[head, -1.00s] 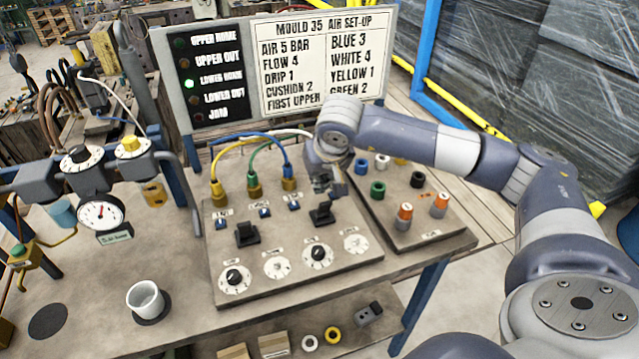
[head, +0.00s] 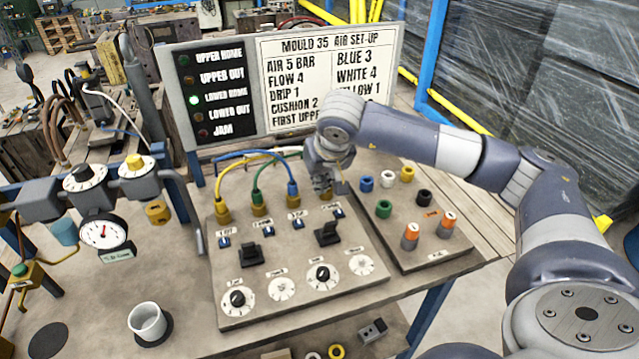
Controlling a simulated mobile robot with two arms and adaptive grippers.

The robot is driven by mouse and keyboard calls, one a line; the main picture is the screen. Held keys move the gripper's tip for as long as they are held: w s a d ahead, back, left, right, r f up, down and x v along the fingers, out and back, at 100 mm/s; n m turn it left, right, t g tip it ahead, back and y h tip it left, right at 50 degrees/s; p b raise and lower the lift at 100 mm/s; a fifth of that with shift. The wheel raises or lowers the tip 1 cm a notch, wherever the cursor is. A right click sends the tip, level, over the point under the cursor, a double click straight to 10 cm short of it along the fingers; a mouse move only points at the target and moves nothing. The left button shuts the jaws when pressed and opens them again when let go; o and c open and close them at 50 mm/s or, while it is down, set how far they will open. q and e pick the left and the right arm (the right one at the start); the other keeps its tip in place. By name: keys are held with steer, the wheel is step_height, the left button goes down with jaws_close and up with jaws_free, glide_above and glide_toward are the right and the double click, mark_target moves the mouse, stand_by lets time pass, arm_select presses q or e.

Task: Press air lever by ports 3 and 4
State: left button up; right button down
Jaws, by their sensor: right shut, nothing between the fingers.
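The black air lever (head: 327,233) by ports 3 and 4 stands on the right half of the grey valve panel (head: 375,284). A second black lever (head: 250,254) stands to its left. My right gripper (head: 328,188) is shut and empty, behind and above the lever and apart from it. It hides the port at the right end of the row. A blue hose ends in port 3 (head: 292,200); green and yellow hoses end in the ports (head: 258,206) to the left. A white hose runs behind the gripper. My left gripper is out of view.
The board (head: 228,135) behind has its LOWER HOME lamp (head: 194,100) lit green. Dials (head: 323,275) line the panel's front. A side panel (head: 455,240) holds coloured rings and orange-topped fittings. A white cup (head: 147,322) and a pressure gauge (head: 102,232) are at left.

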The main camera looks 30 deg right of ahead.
arm_select(q)
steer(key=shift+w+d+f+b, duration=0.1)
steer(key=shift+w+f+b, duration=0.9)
steer(key=shift+b, duration=0.1)
arm_select(e)
steer(key=s+a+r, duration=0.1)
steer(key=s+r, duration=0.5)
steer(key=r, duration=0.1)
steer(key=shift+a, duration=0.25)
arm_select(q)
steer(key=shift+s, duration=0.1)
arm_select(e)
steer(key=shift+s+r, duration=0.1)
